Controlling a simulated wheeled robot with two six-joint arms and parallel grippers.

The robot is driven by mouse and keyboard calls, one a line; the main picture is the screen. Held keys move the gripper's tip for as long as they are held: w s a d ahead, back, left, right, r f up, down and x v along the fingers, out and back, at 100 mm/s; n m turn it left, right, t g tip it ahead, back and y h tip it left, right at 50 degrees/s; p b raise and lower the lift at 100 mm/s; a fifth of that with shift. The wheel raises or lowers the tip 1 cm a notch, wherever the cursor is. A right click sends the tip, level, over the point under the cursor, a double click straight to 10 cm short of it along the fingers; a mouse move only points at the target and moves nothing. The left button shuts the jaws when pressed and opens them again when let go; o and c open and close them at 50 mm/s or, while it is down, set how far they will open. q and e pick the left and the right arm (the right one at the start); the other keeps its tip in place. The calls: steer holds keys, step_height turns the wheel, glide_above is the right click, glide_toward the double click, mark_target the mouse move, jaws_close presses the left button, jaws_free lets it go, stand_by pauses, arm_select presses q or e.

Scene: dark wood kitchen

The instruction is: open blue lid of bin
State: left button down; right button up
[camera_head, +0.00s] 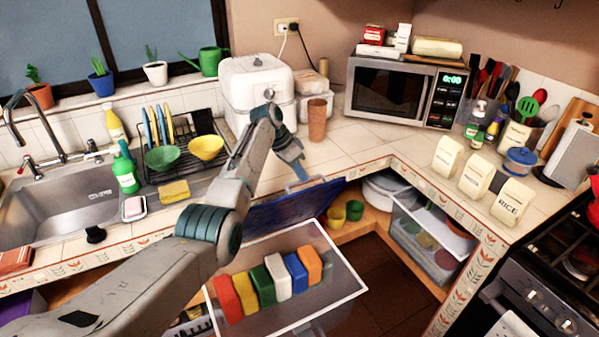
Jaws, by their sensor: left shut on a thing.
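The clear bin (357,289) with a white rim stands below the counter. Several coloured blocks or packets stand in a row inside it. Its blue lid (285,211) is tilted up at the back of the bin, so the bin's top is uncovered. A light grey handle (312,181) shows at the lid's upper edge. My left gripper (299,171) reaches down over the counter edge and is shut on the lid at its handle. My own arm covers the lid's left part. My right gripper is not in view.
Yellow and green cups (354,210) stand on the low shelf right of the lid. Another clear container (430,238) is further right. The counter edge lies close around my gripper. A brown cup (317,119) and a white appliance (256,92) stand behind it.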

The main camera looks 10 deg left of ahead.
arm_select(q)
steer(key=c, duration=1.5)
jaws_free()
steer(key=b+v, duration=0.3)
steer(key=v, duration=0.7)
steer(key=shift+a+r, duration=0.15)
steer(key=shift+r, duration=0.2)
